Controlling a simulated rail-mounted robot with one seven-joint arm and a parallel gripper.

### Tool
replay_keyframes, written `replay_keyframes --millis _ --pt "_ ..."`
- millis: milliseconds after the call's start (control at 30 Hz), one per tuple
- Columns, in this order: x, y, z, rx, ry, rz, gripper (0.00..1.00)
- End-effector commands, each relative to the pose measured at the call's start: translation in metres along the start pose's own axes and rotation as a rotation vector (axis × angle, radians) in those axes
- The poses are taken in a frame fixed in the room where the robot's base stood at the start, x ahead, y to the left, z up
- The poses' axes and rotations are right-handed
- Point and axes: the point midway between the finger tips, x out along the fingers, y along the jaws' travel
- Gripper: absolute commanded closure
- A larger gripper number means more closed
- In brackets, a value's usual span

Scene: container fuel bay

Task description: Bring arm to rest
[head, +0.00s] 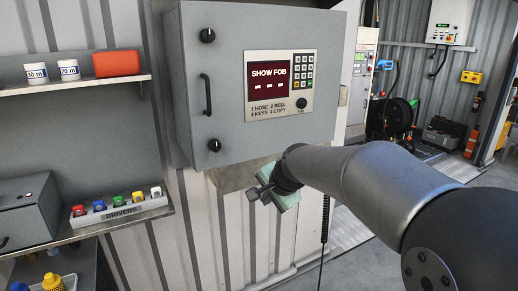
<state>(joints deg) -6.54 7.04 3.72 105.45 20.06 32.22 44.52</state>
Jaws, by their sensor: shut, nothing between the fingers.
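My arm (375,185) reaches in from the right side of the head view. My gripper (254,194) is at its end, below the lower edge of the grey wall cabinet (235,125). The gripper is small in the view and appears shut, with nothing seen in it. It looks apart from the cabinet, but the exact gap cannot be told. The cabinet door is closed, and its display panel (279,85) reads "SHOW FOB" with dashes.
A shelf at left holds two white tubs (36,73) and a red box (116,63). Below, a "DRIVERS" rack (120,208) holds several coloured fobs beside a grey box (30,210). A hose reel (398,117) stands at back right. A coiled cord (325,220) hangs near my arm.

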Motion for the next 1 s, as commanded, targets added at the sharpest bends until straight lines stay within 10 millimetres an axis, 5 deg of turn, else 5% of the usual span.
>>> replay_keyframes --millis 300,500,667,1000 --pt "-0.081 0.214 0.069 -0.563 -0.190 0.370 1.00" --pt "-0.111 0.300 0.105 -0.770 -0.337 0.488 1.00" --pt "-0.119 0.324 0.116 -0.829 -0.388 0.517 1.00" --pt "-0.119 0.325 0.117 -0.833 -0.391 0.518 1.00"
